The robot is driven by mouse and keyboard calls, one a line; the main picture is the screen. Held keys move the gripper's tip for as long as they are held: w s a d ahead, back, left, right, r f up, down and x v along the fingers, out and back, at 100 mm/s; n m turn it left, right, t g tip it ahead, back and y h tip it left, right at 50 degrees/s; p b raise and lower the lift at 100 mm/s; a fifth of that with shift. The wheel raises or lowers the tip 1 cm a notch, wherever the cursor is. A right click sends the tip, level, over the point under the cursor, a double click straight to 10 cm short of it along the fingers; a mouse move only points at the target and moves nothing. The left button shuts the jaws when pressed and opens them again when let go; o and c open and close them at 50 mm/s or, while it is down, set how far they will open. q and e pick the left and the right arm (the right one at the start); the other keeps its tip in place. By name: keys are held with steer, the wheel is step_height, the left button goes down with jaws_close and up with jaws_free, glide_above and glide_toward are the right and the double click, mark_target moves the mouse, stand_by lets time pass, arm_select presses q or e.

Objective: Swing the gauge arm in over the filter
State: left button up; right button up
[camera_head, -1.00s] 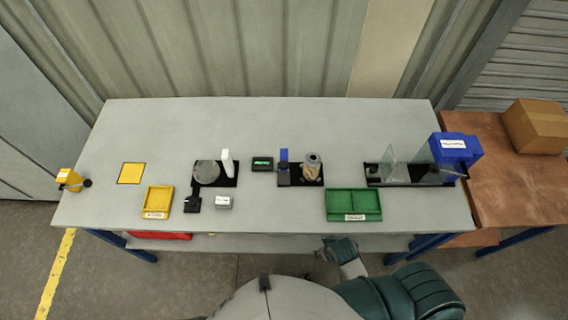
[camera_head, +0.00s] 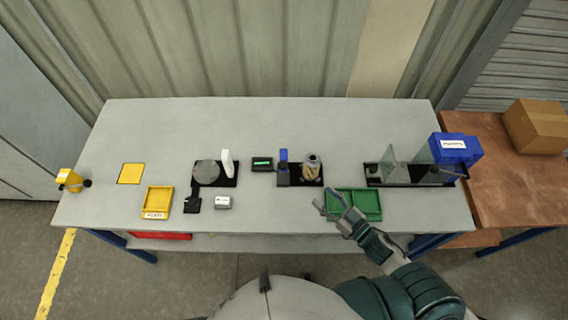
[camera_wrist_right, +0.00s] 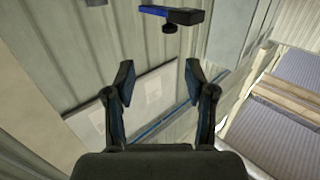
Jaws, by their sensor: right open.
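The filter (camera_head: 312,162), a small cylinder with a grey top and tan body, stands upright on the right part of a black base in the head view. The gauge arm appears to be the blue piece (camera_head: 283,155) with a dark block, beside the filter on its left and not over it. My right gripper (camera_head: 325,200) is open and empty, in front of the filter and over the green tray's left side. In the right wrist view its fingers (camera_wrist_right: 158,76) are spread. A blue and black part with a knob (camera_wrist_right: 172,15) shows at that view's top. My left gripper is out of view.
The green tray (camera_head: 369,217) lies at the front edge. A black fixture with clear panels (camera_head: 390,160) and a blue bin (camera_head: 458,149) stand to the right. A small black display (camera_head: 262,163) stands left of the gauge. The table's back strip is clear.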

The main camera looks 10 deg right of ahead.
mark_target(287, 167)
steer(key=shift+y, duration=0.5)
steer(key=p+x, duration=0.1)
steer(key=x, duration=0.4)
steer(key=p+x, duration=0.1)
steer(key=x, duration=0.5)
steer(key=a+p+x, duration=0.1)
steer(key=x, duration=0.5)
steer(key=shift+a+r, duration=0.15)
jaws_close()
